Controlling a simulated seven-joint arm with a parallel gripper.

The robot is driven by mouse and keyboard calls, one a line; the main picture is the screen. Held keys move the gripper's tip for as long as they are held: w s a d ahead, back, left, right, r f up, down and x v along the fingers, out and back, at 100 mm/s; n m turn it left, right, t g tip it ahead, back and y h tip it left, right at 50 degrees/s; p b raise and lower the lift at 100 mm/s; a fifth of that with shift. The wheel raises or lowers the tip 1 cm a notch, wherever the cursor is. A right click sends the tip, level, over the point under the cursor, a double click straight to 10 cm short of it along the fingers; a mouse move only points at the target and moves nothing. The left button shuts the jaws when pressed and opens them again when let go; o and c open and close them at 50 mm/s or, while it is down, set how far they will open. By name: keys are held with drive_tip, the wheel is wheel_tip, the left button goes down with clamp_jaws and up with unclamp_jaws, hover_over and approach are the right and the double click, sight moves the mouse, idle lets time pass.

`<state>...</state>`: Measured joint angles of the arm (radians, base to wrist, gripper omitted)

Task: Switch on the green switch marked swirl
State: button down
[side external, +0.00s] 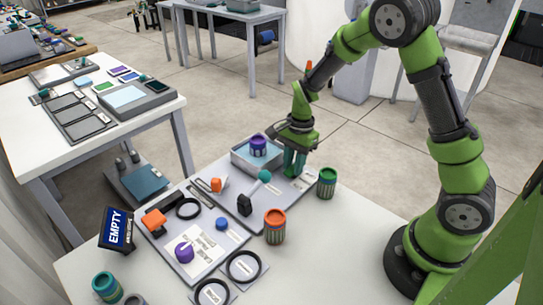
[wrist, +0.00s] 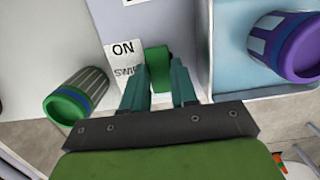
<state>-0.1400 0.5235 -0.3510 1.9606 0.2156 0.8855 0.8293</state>
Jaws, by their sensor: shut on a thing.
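The green switch (wrist: 157,62) shows in the wrist view between my gripper's two teal fingers. A white label (wrist: 124,58) beside it reads "ON", with "SWIRL" below partly covered by a finger. My gripper (wrist: 158,84) is shut on the green switch, pointing down at the panel. In the side external view my gripper (side external: 294,165) is at the panel's far right end, and its fingers hide the switch there. I cannot tell from these views which way the switch is set.
A can with a green top (side external: 327,182) stands close to my gripper's right. A purple-topped can (side external: 258,147) stands in a blue-grey tray (side external: 243,160) to its left. A teal-knobbed lever (side external: 264,176), an orange-topped can (side external: 275,226) and an orange knob (side external: 217,184) are nearer the camera.

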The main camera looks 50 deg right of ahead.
sight(291, 170)
drive_tip(key=shift+a+h, duration=0.25)
drive_tip(key=shift+h, duration=0.75)
drive_tip(key=c, duration=0.9)
unclamp_jaws()
drive_tip(key=r, duration=1.7)
drive_tip(key=shift+a, duration=0.35)
drive_tip(key=shift+f, duration=0.1)
